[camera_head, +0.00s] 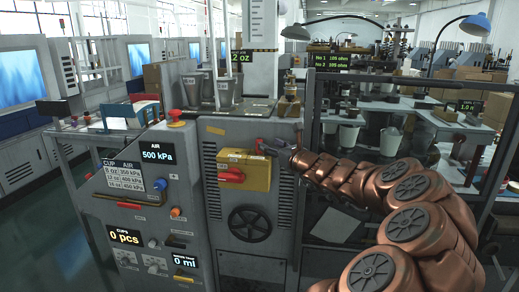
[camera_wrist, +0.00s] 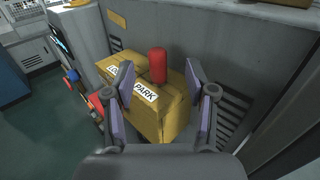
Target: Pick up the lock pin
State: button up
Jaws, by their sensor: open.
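In the wrist view a red cylinder, which looks like the lock pin (camera_wrist: 158,64), stands up from the top of a yellow box (camera_wrist: 145,125) labelled "PARK". My gripper (camera_wrist: 159,78) is open, with one finger on each side of the red cylinder in the picture. I cannot tell whether the fingers touch it. In the head view my gripper (camera_head: 270,147) is just above the yellow box (camera_head: 257,179) on the grey machine. A small bit of red (camera_head: 259,145) shows at its fingers. The lower part of the pin is hidden.
A red handle (camera_head: 231,175) sticks out on the front of the yellow box. A black handwheel (camera_head: 249,223) is below it. A control panel (camera_head: 150,220) stands to the left. A dark-framed, glazed machine enclosure (camera_head: 307,115) is close on the right.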

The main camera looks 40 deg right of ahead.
aim_at(259, 152)
jog(key=w, duration=0.3)
jog(key=w+p, duration=0.1)
jog(key=w, duration=0.1)
jog(key=shift+d+f, duration=0.3)
jog(key=shift+w+d+r, duration=0.1)
jog(key=shift+w+d, duration=0.05)
jog(key=shift+w, duration=0.75)
jog(key=shift+c, duration=0.2)
grip_shut()
